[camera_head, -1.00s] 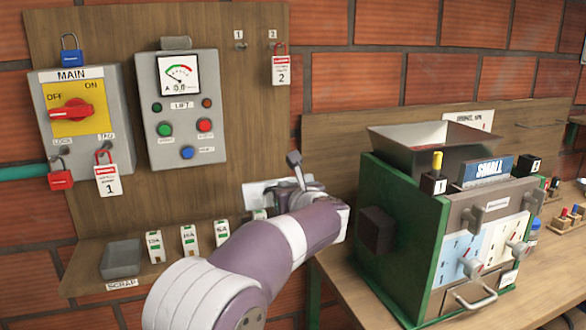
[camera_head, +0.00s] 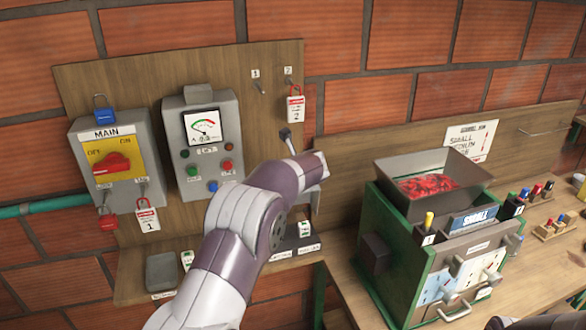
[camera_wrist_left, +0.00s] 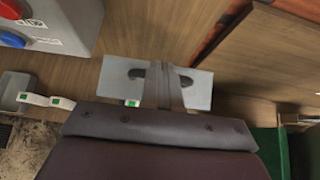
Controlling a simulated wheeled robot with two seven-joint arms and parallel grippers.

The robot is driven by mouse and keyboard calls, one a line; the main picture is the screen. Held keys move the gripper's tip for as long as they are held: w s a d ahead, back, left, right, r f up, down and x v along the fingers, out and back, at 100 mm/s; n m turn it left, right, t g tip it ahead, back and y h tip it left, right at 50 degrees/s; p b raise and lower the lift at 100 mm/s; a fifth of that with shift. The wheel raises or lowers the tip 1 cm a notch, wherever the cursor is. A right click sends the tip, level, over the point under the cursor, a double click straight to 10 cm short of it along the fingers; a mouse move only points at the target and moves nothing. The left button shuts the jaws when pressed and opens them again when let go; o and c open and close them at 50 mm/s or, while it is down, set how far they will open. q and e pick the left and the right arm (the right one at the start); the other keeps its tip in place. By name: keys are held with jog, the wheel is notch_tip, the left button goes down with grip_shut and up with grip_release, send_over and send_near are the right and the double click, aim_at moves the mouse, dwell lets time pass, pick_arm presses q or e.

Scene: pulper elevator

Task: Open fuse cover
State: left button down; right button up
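No part is labelled as the fuse cover. In the left wrist view a pale grey plate (camera_wrist_left: 115,88) stands against the wooden board, with narrow upright grey bars and dark shapes in front of its middle. My left gripper is at or close to this plate; its fingers are not clear enough to show a grip. A grey lever with a round knob (camera_head: 286,135) sticks up just above my wrist. My right gripper does not show clearly.
The MAIN switch box (camera_head: 107,165) and the gauge box (camera_head: 205,150) hang at left. Tag 2 (camera_head: 296,109) hangs above my wrist. A scrap tray (camera_head: 162,272) is on the lower shelf. A green machine (camera_head: 400,262) with red contents in its hopper stands close at right.

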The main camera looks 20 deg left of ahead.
pick_arm(q)
jog(key=shift+w+a+f, duration=0.15)
jog(key=shift+w+a, duration=0.1)
jog(key=shift+w, duration=0.05)
dwell(0.5)
